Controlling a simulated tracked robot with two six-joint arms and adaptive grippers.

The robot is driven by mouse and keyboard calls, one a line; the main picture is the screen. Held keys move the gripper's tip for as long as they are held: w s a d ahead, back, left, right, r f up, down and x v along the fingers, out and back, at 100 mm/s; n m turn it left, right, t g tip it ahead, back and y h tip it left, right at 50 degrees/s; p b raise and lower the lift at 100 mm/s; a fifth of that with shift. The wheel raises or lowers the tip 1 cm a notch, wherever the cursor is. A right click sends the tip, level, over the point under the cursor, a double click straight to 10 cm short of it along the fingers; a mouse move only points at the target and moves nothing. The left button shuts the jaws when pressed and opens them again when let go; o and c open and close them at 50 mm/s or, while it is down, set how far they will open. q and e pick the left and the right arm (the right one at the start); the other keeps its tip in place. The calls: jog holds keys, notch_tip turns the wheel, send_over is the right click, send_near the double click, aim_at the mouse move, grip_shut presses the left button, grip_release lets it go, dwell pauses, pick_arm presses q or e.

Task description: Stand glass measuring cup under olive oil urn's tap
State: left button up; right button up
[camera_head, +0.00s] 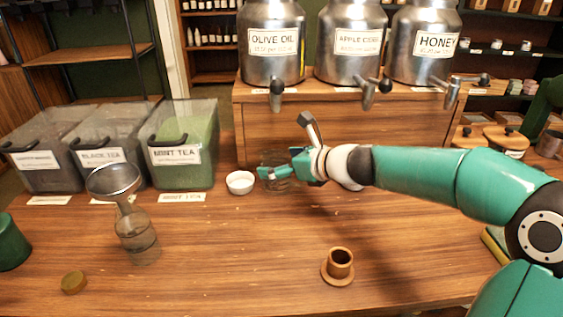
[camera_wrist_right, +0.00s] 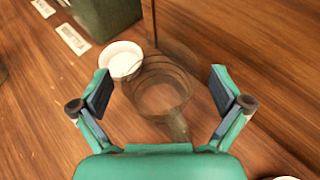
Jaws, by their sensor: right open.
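The olive oil urn (camera_head: 273,58) stands on the wooden stand, with its dark-handled tap (camera_head: 276,92) at the front. The clear glass measuring cup (camera_wrist_right: 162,88) stands upright on the counter; in the head view it is mostly hidden behind my right gripper (camera_head: 276,173). In that picture it is roughly below the olive oil tap. In the wrist view, my right gripper (camera_wrist_right: 163,96) is open, one finger on each side of the cup, with gaps visible. The cup's handle points toward the palm. My left gripper is not in view.
A white bowl (camera_head: 240,182) sits close left of the cup. Tea bins stand at left, the mint tea bin (camera_head: 184,145) nearest. A funnel (camera_head: 115,182) rests in a glass bottle (camera_head: 137,240). A wooden cup (camera_head: 340,263) stands in front. The middle counter is clear.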

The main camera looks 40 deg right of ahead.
jog(key=v, duration=1.2)
jog(key=shift+f, duration=0.1)
